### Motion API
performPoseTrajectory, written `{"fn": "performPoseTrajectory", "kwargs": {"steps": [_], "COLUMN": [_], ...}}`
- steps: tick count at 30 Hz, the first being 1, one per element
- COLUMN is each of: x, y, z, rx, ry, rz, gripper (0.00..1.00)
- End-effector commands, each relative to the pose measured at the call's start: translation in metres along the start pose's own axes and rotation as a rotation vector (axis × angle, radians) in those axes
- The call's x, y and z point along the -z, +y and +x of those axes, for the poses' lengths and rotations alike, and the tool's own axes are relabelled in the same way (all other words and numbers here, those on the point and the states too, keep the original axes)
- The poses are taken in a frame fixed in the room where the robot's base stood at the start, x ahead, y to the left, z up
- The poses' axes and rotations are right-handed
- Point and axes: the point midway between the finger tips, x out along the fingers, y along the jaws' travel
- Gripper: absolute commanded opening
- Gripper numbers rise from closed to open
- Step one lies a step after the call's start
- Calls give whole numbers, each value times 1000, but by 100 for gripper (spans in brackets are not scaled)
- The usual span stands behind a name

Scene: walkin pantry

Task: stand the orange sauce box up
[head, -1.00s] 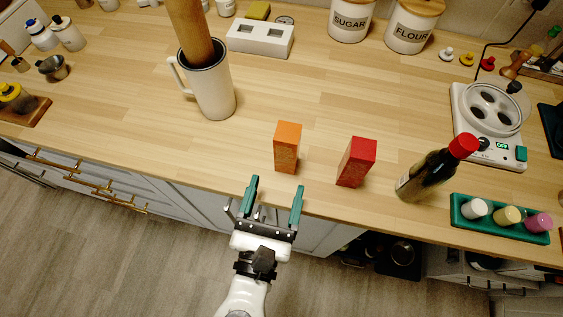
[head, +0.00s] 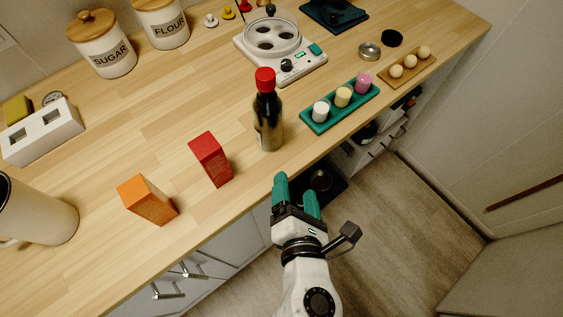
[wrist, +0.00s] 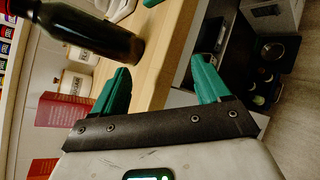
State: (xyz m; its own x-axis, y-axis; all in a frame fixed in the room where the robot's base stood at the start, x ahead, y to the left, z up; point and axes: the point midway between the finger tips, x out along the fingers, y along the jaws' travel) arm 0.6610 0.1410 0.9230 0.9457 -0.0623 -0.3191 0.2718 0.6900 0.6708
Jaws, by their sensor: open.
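The orange sauce box (head: 147,200) is on the wooden counter, left of the red box (head: 211,159). My gripper (head: 296,195) is open and empty, off the counter's front edge, below the dark bottle and well to the right of the orange box. Its two green fingers (wrist: 163,88) spread apart in the wrist view with nothing between them. I cannot pick out the orange box for sure in the wrist view.
A dark bottle with a red cap (head: 268,115) stands between the red box and a green tray (head: 338,107) of small jars. A white mug (head: 40,215) stands left of the orange box.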

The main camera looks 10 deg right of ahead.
Motion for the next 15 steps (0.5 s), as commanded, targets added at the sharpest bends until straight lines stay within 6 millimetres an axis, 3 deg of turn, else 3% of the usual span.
{"fn": "performPoseTrajectory", "kwargs": {"steps": [1, 3, 7, 10, 12, 15], "x": [-26, -49, -71, -72, -69, -62], "y": [-40, -92, -179, -226, -246, -262], "z": [14, 22, 10, -13, -30, -52], "rx": [151, 343, 674, 895, 1027, 1174], "ry": [-33, -78, -199, -308, -379, -460], "rz": [201, 487, 1007, 1369, 1579, 1800], "gripper": [76, 76, 76, 76, 76, 76]}}
